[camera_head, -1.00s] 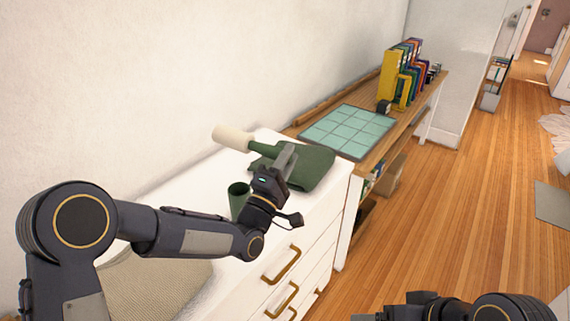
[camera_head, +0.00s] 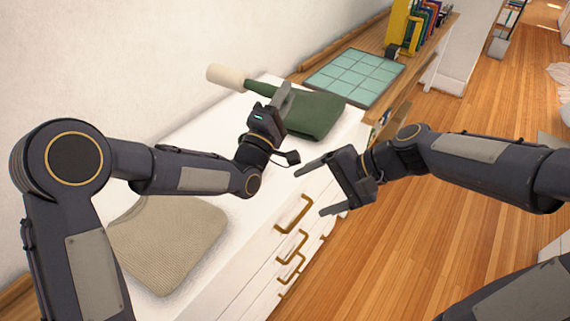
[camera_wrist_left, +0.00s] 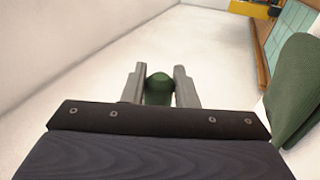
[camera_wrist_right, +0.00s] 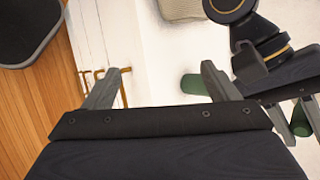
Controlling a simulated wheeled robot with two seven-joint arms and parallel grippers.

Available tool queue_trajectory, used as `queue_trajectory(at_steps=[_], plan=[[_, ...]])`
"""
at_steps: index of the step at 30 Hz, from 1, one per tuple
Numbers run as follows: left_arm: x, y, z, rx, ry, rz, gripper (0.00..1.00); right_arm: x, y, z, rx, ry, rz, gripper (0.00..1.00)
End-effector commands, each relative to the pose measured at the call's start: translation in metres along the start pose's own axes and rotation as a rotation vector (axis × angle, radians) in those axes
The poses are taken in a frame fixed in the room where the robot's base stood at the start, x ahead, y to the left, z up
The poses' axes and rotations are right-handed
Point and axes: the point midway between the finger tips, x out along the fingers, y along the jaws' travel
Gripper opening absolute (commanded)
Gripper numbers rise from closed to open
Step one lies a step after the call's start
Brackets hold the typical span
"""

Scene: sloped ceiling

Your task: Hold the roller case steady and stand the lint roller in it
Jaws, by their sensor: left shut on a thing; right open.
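The lint roller has a cream head (camera_head: 226,75) and a green handle (camera_head: 254,87). My left gripper (camera_head: 278,98) is shut on the handle and holds the roller lying roughly level above the white cabinet. The green handle end shows between the fingers in the left wrist view (camera_wrist_left: 157,90). The roller case, a green cup (camera_wrist_right: 195,85), stands on the cabinet top in the right wrist view; in the head view my left arm hides it. My right gripper (camera_head: 311,192) is open and empty near the cabinet's front edge, apart from the case.
A folded green cloth (camera_head: 315,115) lies beyond the left gripper. A beige cloth (camera_head: 170,243) lies at the near end of the white cabinet top (camera_head: 218,260). A gridded teal board (camera_head: 354,74) and several books lie farther off on a wooden shelf.

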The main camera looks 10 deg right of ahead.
Motion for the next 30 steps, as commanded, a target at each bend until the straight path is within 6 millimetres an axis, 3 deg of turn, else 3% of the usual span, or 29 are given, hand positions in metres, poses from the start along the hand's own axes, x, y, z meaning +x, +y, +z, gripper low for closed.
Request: queue_trajectory(at_steps=[9, 18, 24, 30], plan=[[0.0, 0.0, 0.0, 0.001, 0.0, 0.001, 0.0, 0.075, -0.037, -0.076, 0.502, -0.248, -0.24, 0.81], [0.0, 0.0, 0.0, 0.001, 0.0, 0.001, 0.0, 0.134, -0.045, -0.148, 0.972, -0.451, -0.478, 0.81], [0.0, 0.0, 0.0, 0.001, 0.0, 0.001, 0.0, 0.151, -0.041, -0.173, 1.132, -0.514, -0.562, 0.81], [0.0, 0.0, 0.0, 0.001, 0.0, 0.001, 0.0, 0.164, -0.048, -0.176, 1.162, -0.527, -0.578, 0.81]])
